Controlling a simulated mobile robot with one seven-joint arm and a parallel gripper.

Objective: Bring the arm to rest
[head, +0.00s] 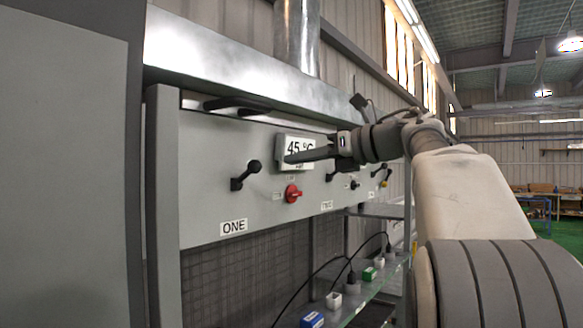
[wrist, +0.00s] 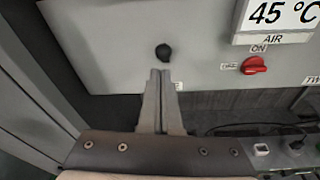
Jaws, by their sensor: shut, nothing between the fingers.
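My arm reaches from the right side of the head view toward a grey control panel (head: 207,205). My gripper (head: 288,158) is shut and empty, its fingers pointing left in front of the temperature display (head: 294,146), covering part of it. In the wrist view my gripper's fingers (wrist: 160,74) are together, with their tips just below a black lever knob (wrist: 163,53) in the picture. That lever also shows in the head view (head: 244,176), above the label ONE, left of the fingertips. The fingers appear apart from it in the head view.
A red switch (head: 293,193) shows ON in the wrist view (wrist: 254,65); the display reads 45 °C. A metal hood (head: 230,60) overhangs the panel. Below, a shelf (head: 345,312) holds small coloured blocks and black cables. A grey cabinet wall (head: 65,170) stands at left.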

